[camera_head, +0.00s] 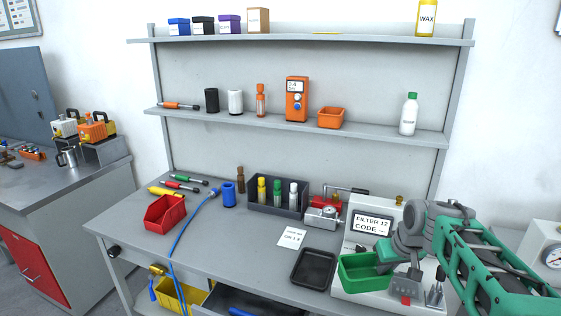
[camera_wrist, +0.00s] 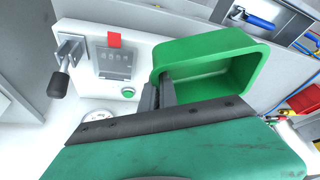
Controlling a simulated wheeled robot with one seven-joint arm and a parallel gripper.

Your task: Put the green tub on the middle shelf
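The green tub (camera_head: 362,281) is an open-topped rectangular box, held level in front of the white tester at the right of the bench. It shows large in the wrist view (camera_wrist: 225,58), empty inside. My gripper (camera_head: 397,262) is at the tub's right end in the head view. In the wrist view its fingers (camera_wrist: 159,84) straddle one wall, one inside and one outside, and look closed on it. The tub's underside contact is hidden. The middle shelf (camera_head: 370,133) is the lower of the two wall boards, above the bench top.
The middle shelf holds an orange tub (camera_head: 331,118), an orange meter (camera_head: 297,99) and a white bottle (camera_head: 409,114); bare shelf lies between the tub and bottle. A black tray (camera_head: 313,268) and the white tester (camera_head: 372,224) are close to the green tub.

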